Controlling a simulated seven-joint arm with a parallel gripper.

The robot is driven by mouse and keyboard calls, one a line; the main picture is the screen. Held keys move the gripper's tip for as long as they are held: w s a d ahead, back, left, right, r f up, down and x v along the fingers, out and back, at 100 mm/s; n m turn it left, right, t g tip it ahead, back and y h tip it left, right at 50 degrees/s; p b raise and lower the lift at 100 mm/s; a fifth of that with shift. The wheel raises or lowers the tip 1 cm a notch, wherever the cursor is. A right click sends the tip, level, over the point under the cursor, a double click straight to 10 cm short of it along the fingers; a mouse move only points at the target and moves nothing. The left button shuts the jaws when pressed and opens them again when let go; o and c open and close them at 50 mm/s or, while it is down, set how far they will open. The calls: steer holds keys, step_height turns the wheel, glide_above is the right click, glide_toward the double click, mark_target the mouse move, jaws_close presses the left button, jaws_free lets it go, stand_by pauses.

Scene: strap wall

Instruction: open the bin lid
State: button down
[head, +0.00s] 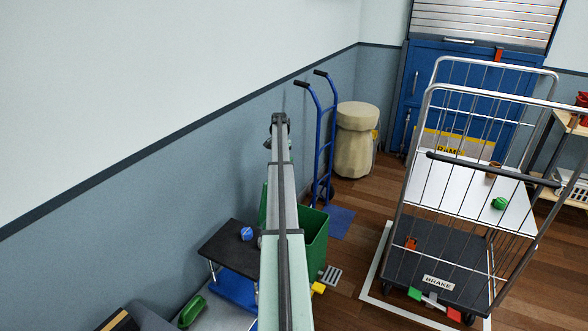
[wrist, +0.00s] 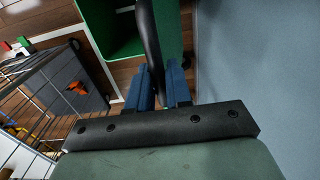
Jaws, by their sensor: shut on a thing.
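The green bin (head: 315,243) stands on the floor against the left wall, partly hidden behind my arm. A green sliver (head: 263,207) shows left of my arm and may be its lid. In the wrist view the bin's green inside (wrist: 112,28) shows at the top. A green panel (wrist: 170,35) beside it looks like the lid, raised at least partly. My gripper (wrist: 160,76) has its blue fingers on either side of a black curved bar (wrist: 148,40), shut on it. The bar looks like the lid's handle; where it joins is not clear. The head view hides my gripper.
A wire cage trolley (head: 450,260) stands to the right of the bin. A black-topped stand (head: 228,250) with a blue object is at the left. A blue hand truck (head: 322,140) and a beige drum (head: 355,140) stand behind.

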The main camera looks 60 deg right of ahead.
steer(key=w, duration=0.8)
steer(key=shift+w, duration=0.4)
steer(key=c, duration=1.2)
jaws_free()
steer(key=shift+r, duration=0.1)
step_height(320, 180, up, 14)
steer(key=shift+s+f, duration=0.15)
steer(key=shift+a+f, duration=0.1)
